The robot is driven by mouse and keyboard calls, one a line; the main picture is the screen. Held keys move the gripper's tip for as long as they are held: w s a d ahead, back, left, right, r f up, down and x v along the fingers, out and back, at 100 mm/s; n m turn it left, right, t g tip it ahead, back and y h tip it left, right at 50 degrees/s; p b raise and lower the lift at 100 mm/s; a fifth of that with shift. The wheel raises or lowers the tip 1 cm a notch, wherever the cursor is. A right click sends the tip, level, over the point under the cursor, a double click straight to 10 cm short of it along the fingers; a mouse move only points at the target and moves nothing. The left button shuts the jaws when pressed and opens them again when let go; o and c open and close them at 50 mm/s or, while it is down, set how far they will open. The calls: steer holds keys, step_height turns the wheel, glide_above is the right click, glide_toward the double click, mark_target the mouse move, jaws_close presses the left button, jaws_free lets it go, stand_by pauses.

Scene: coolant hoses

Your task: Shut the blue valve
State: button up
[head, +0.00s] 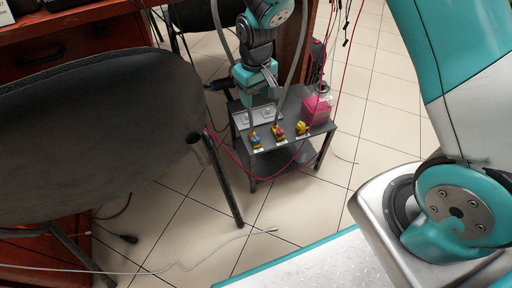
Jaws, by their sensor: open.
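The exact angle of the blue valve's handle is too small to tell.
Grey hoses rise close to my gripper, and thin red hoses hang around the table. A black chair (100,130) fills the left, and a wooden desk (70,30) stands behind. Tiled floor is open at the right.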

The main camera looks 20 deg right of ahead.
mark_target(256, 138)
step_height(256, 138, down, 18)
steer(key=b, duration=0.7)
steer(key=shift+r, duration=0.1)
steer(key=c, duration=0.9)
